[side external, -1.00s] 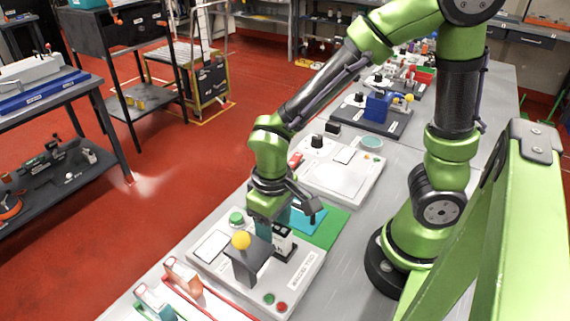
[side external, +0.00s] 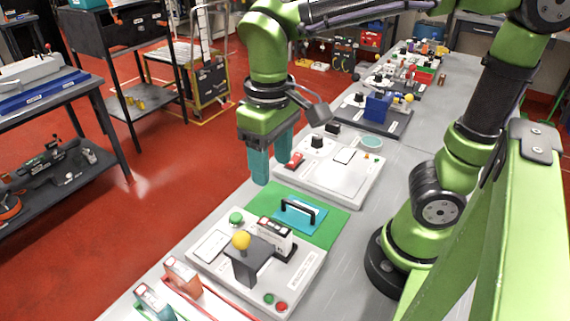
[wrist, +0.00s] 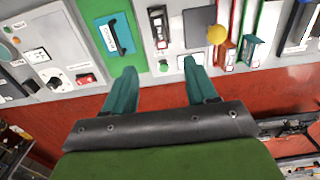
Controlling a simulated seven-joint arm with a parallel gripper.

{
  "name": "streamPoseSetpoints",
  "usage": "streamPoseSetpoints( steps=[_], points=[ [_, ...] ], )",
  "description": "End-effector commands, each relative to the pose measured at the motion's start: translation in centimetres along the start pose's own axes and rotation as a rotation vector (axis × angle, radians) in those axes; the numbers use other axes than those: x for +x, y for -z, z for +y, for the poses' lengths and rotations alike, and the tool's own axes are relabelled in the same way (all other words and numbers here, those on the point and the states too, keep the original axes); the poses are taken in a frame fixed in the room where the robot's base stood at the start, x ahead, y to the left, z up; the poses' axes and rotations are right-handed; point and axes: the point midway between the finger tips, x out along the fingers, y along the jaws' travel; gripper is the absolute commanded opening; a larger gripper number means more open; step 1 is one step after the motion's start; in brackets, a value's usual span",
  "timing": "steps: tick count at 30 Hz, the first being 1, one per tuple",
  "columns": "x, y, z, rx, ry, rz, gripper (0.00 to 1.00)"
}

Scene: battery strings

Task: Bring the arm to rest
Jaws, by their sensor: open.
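My gripper (side external: 271,160) is raised above the bench, with its two teal fingers apart and nothing between them. It also shows in the wrist view (wrist: 160,85), fingers spread and empty. Below and in front of it, a white and black battery-like block (side external: 276,237) stands in the grey tester station (side external: 205,262), beside a dark bracket with a yellow ball (side external: 241,240). The block also shows in the wrist view (wrist: 159,28). My gripper is clear of everything on the bench.
A teal plate with a black handle (side external: 300,214) lies on a green mat (side external: 335,222). A white station with a red switch (side external: 340,178) is behind it. Red and green racks with upright blocks (side external: 183,276) are at the near left. The red floor (side external: 165,215) left of the bench is open.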

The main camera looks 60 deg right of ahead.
Motion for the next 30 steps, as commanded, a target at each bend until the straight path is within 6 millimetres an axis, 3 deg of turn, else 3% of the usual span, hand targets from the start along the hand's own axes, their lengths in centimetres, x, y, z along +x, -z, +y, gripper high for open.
streamPoseSetpoints(
  steps=[12,17,30],
  points=[
    [-0.8,0.2,0.0,-0.004,0.001,0.011,0.57],
    [0.1,0.5,0.0,-0.015,0.051,0.076,0.57],
    [-0.7,-1.0,7.2,0.302,0.285,0.552,0.57]
  ],
)
